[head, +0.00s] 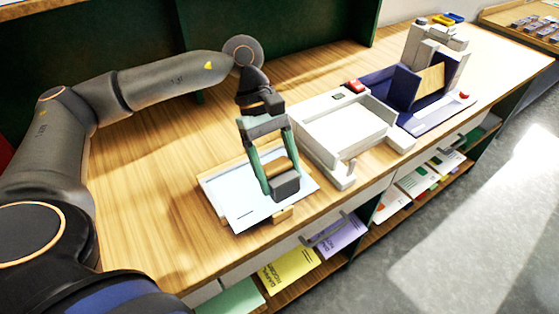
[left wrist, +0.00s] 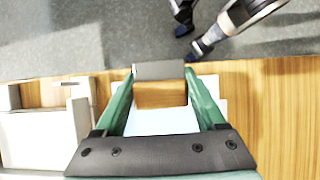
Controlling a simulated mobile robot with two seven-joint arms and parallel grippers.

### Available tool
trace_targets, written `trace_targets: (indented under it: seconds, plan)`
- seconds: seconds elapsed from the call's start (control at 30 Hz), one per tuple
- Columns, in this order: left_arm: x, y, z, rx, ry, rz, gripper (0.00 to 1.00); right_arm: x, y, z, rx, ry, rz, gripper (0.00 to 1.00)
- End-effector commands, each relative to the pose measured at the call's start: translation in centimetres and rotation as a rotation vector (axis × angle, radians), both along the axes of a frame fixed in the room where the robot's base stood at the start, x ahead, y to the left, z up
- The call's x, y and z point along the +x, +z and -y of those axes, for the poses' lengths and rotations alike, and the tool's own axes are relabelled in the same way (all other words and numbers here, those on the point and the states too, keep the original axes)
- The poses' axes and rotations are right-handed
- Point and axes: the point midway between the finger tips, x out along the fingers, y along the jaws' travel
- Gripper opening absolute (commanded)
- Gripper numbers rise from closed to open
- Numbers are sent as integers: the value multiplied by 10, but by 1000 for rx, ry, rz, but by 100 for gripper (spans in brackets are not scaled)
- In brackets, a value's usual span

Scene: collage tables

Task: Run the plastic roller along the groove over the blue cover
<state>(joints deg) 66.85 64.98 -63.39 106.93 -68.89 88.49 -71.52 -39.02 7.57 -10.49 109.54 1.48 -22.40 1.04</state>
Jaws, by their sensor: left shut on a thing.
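A pale blue-white flat cover (head: 243,203) lies on the wooden table, with wooden pieces at its back and front edges. Short thin dark marks show on it; I cannot make out the groove. My left gripper (head: 281,178), with green fingers, points down over the cover's right part and is shut on a small tool with a dark grey end (head: 286,188), which I take as the roller. In the left wrist view a grey bar (left wrist: 159,70) spans the fingertips, with a tan block below it and the pale cover (left wrist: 162,121) behind. I cannot tell whether the tool touches the cover. My right gripper is not in view.
A white open-topped tray-like machine (head: 345,130) stands just right of the cover. Beyond it are a dark blue folding stand (head: 405,88) and a grey-white press (head: 436,45). Coloured papers (head: 290,270) lie on shelves below the front edge. The table left of the cover is clear.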

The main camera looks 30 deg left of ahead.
Motion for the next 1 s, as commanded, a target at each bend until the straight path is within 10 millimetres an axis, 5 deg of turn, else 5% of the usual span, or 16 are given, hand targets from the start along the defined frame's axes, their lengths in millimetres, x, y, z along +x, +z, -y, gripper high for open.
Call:
trace_targets:
  seconds: [0.4, 1.0]
  plan:
    - [0, -44, 0, 1, -1, 1, 24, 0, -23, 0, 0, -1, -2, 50]
    - [1, -51, 0, -1, -1, 2, 24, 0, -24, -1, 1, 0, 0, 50]
